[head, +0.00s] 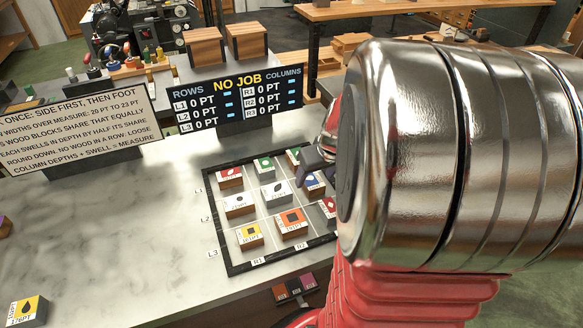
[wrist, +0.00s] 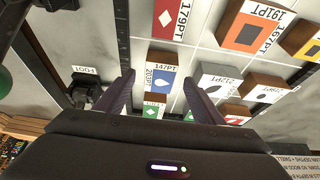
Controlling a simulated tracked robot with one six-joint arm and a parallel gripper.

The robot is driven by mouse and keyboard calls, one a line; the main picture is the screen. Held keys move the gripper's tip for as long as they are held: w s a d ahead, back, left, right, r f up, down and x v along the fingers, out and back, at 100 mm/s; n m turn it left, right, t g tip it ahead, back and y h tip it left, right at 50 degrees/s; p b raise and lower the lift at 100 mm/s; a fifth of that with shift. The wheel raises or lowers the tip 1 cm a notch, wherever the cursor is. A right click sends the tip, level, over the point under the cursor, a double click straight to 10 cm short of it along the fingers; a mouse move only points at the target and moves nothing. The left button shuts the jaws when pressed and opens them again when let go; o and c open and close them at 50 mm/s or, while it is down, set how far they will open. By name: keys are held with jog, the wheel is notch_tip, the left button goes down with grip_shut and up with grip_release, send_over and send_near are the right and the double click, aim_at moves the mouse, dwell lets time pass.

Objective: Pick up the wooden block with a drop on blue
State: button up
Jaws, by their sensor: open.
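The wooden block with a drop on blue (wrist: 162,80) shows in the wrist view, with a pale drop on its blue face and bare wood on one side. In the head view it (head: 313,181) sits at the right of the framed grid, partly hidden by my arm. My gripper (wrist: 159,84) is open, with one dark finger on each side of the blue block in the wrist view. I cannot tell whether the fingers touch it or how far above it they are. In the head view my gripper (head: 316,165) is mostly hidden behind my arm.
Several other blocks share the black-framed grid (head: 230,255), including a green one (wrist: 153,107) and a grey-white one (wrist: 217,80) close to the fingers. A dark FOOT piece (wrist: 87,88) stands left in the wrist view. A yellow drop block (head: 27,310) lies apart. The left counter is mostly clear.

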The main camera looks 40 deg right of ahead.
aim_at(313, 180)
jog(key=shift+x, duration=1.75)
jog(key=c, duration=1.1)
jog(key=shift+r, duration=0.1)
jog(key=shift+c, duration=0.2)
notch_tip(313, 180, up, 10)
